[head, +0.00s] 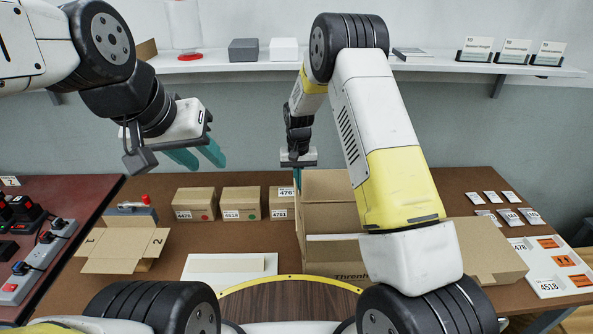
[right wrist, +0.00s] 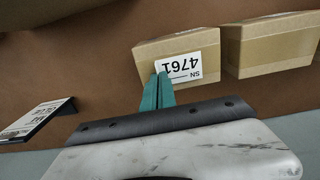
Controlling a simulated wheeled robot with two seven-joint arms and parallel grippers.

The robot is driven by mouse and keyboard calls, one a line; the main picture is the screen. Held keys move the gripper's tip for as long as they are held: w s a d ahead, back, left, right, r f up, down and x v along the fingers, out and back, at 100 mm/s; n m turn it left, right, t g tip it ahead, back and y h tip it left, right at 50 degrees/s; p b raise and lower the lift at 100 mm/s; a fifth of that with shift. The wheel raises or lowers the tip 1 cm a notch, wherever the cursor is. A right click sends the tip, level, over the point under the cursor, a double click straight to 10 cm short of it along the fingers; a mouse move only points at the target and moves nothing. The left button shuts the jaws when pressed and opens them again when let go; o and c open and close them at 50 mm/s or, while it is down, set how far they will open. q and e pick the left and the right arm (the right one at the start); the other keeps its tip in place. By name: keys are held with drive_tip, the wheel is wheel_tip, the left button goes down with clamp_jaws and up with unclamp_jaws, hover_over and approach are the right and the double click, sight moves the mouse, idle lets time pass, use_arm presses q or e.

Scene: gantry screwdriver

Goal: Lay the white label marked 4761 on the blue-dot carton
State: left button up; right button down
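The white label marked 4761 (right wrist: 181,67) is between the closed fingertips of my right gripper (right wrist: 158,88). In the right wrist view it reads upside down and overlaps a small brown carton (right wrist: 150,50); I cannot tell whether they touch. In the head view the label (head: 287,191) shows at the top of the rightmost small carton (head: 281,198), beside my right gripper (head: 297,178). No blue dot shows on this carton; its right side is hidden by a large open box. My left gripper (head: 206,163) is open and empty, raised at the left.
A red-dot carton (head: 194,199) and a green-dot carton (head: 240,198) stand in the row to the left. The large open box (head: 325,190) stands close on the right. A white tray (head: 215,270) lies in front.

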drive_tip(key=shift+f, duration=0.1)
drive_tip(key=c, duration=1.6)
unclamp_jaws()
